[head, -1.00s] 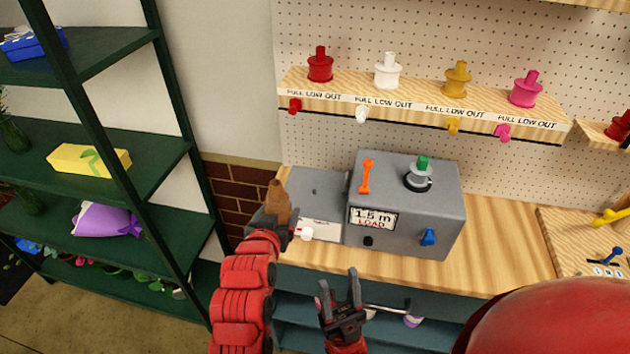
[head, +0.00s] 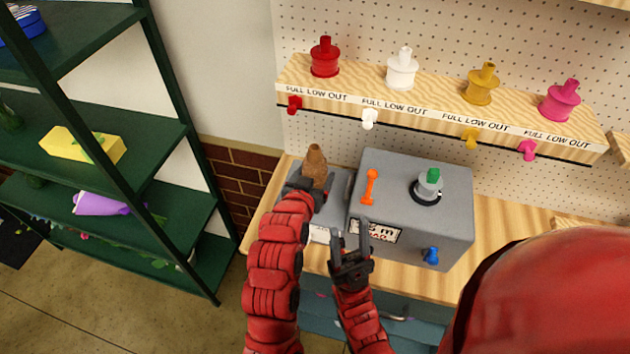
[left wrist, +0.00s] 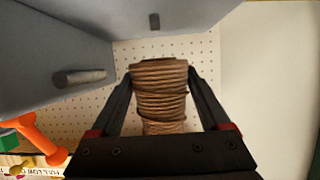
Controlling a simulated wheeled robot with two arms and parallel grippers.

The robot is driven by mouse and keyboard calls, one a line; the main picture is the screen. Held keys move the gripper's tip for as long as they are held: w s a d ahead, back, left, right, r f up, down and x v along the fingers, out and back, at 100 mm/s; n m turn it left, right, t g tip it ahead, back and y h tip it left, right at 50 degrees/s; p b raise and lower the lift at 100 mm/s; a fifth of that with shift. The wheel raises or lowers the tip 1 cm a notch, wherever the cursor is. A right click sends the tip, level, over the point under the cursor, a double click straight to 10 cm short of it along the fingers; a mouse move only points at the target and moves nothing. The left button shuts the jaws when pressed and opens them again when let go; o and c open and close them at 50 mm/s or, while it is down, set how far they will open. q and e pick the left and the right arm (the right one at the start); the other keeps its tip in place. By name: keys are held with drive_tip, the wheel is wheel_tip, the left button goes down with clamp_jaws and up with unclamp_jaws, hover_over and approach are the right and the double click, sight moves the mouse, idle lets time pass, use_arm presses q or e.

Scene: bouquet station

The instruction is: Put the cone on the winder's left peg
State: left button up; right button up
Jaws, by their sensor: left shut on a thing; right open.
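The cone of brown twine (head: 315,163) stands roughly upright in my left gripper (head: 308,186), over the low left part of the grey winder (head: 440,228). In the left wrist view, the fingers (left wrist: 163,95) are shut on both sides of the cone (left wrist: 160,92). A grey peg (left wrist: 80,76) sticks out of the winder beside the cone, apart from it. A darker stub (left wrist: 154,21) shows beyond the cone's end. Which is the left peg I cannot tell. In the head view both are hidden. My right gripper (head: 350,240) is open and empty before the winder's label.
The winder has an orange lever (head: 370,187), a green-topped spindle (head: 430,183) and a blue knob (head: 431,255). Behind is a shelf (head: 440,108) with red, white, yellow and pink spools. A dark green rack (head: 165,150) stands left. Bare bench (head: 490,240) lies right of the winder.

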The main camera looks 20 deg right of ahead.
use_arm(q)
drive_tip(key=shift+w+f, duration=0.1)
drive_tip(key=shift+f, duration=0.25)
wheel_tip(320, 180, down, 4)
drive_tip(key=shift+r+p, duration=0.2)
drive_tip(key=shift+p, duration=0.75)
drive_tip(key=shift+f, duration=0.1)
drive_tip(key=shift+d+f, duration=0.1)
drive_tip(key=shift+f, duration=0.05)
drive_tip(key=o, duration=1.3)
drive_tip(key=shift+r, duration=0.25)
